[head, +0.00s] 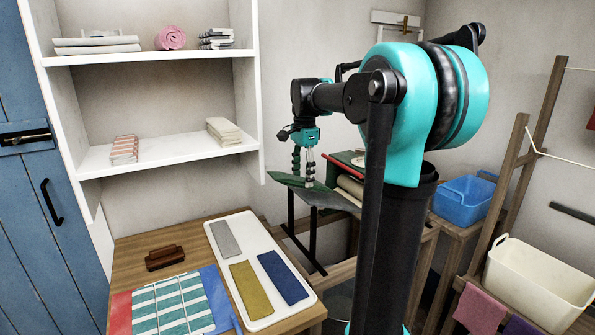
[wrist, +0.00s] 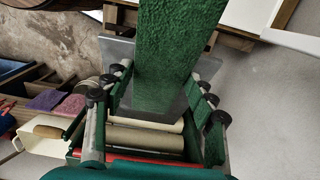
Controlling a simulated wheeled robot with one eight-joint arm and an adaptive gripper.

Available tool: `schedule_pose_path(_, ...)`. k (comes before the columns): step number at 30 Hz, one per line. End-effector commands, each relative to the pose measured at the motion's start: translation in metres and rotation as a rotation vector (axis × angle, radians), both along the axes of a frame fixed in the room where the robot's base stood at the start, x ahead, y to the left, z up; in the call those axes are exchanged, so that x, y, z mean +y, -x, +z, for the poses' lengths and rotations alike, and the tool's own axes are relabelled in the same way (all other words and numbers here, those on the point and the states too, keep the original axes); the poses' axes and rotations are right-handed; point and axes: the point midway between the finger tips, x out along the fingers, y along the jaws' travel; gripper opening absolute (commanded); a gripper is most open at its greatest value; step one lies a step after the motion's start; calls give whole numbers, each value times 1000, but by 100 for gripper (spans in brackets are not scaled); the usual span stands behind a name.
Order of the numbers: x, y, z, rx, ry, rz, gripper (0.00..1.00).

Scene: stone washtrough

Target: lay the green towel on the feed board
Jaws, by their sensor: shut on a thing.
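The green towel (head: 288,181) is held in my gripper (head: 303,177), which is shut on it above the wringer's board. In the wrist view the towel (wrist: 165,50) runs as a long flat strip away from between the fingers (wrist: 160,88). The grey feed board (head: 338,202) lies under and beside the towel; in the wrist view its edge shows beside the strip (wrist: 116,48). The towel hides much of the board, and I cannot tell whether they touch. Pale rollers (wrist: 145,139) stand at the board's near end in the wrist view.
A wooden table (head: 215,215) at the front left carries a white tray (head: 218,237) with several folded cloths, a brown brush and striped cloths. White shelves (head: 165,155) stand behind it. A blue basin (head: 466,200) and a cream tub (head: 535,285) are at the right.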

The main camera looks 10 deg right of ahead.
Motion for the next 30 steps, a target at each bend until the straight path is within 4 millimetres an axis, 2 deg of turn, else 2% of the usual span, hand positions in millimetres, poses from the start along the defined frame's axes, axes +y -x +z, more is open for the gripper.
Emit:
schedule_pose_path(18,-42,-14,-29,0,0,-2,15)
schedule_pose_path(30,-50,-16,-34,0,0,0,15)
